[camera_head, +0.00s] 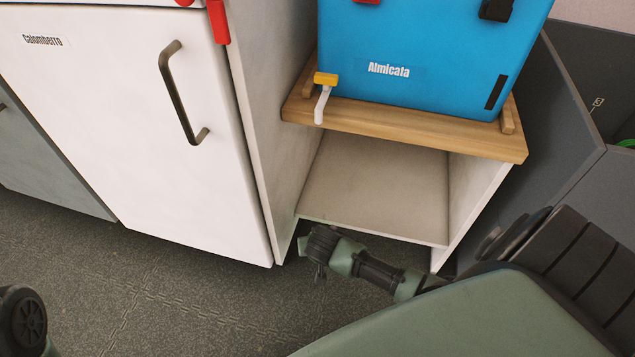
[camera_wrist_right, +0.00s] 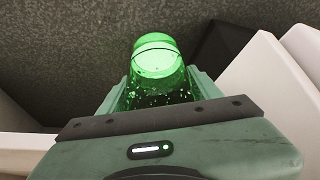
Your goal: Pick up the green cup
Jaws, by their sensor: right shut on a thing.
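The green cup (camera_wrist_right: 155,62), glossy and see-through, shows in the right wrist view between the two fingers of my right gripper (camera_wrist_right: 160,84). The gripper is shut on it, and the fingers hide parts of its sides. In the head view my right arm reaches from the right to the front of the open cabinet, low near the floor. The cup cannot be made out there. My left gripper is not in view; only a dark part of my own body shows at the lower left.
A white-fronted cabinet (camera_head: 130,130) with a handle stands at the left. An open cabinet (camera_head: 375,185) has a wooden top (camera_head: 410,128) carrying a blue box (camera_head: 420,50). A dark grey container (camera_head: 560,110) stands at the right. Grey floor (camera_head: 190,290) is clear in front.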

